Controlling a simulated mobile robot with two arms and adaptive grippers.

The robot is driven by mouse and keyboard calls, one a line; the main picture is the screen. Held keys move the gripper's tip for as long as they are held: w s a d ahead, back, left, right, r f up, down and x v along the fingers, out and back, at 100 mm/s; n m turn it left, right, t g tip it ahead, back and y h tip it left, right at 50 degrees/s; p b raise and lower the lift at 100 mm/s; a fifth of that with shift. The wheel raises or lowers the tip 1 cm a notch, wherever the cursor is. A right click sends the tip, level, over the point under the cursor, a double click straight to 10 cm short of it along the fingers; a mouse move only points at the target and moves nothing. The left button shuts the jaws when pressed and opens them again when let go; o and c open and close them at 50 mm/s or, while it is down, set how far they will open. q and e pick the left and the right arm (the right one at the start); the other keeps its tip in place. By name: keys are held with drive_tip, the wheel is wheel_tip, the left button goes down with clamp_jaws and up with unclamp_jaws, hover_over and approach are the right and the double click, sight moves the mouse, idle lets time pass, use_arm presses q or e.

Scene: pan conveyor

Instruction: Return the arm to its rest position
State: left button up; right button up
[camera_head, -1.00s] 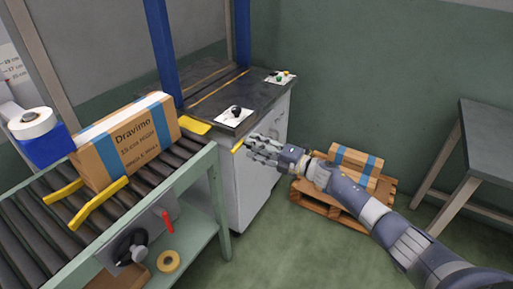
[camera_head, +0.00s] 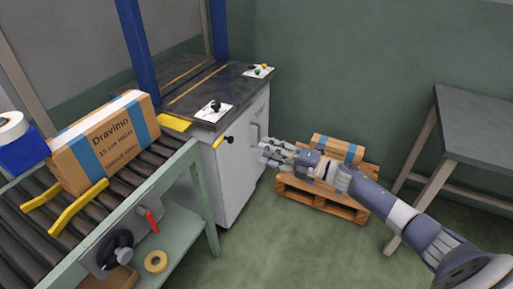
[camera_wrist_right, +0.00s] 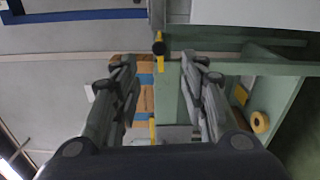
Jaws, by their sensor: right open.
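My right arm reaches in from the lower right in the head view. Its gripper (camera_head: 272,153) is open and empty, in front of the white cabinet (camera_head: 238,158) and left of the boxes on the pallet. In the right wrist view the two fingers (camera_wrist_right: 160,95) stand apart with nothing held between them. Past them show the conveyor's green frame (camera_wrist_right: 172,100), part of a cardboard box and a black knob (camera_wrist_right: 158,48). My left gripper is not in view.
A Dravimo cardboard box (camera_head: 105,140) stands on the roller conveyor (camera_head: 110,212) between yellow guides. A wooden pallet (camera_head: 325,203) with a box (camera_head: 336,149) lies behind my right arm. A grey table (camera_head: 480,125) stands at right. Floor is clear in the lower middle.

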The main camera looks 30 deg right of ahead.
drive_tip(key=shift+s+d, duration=0.3)
drive_tip(key=shift+s, duration=0.15)
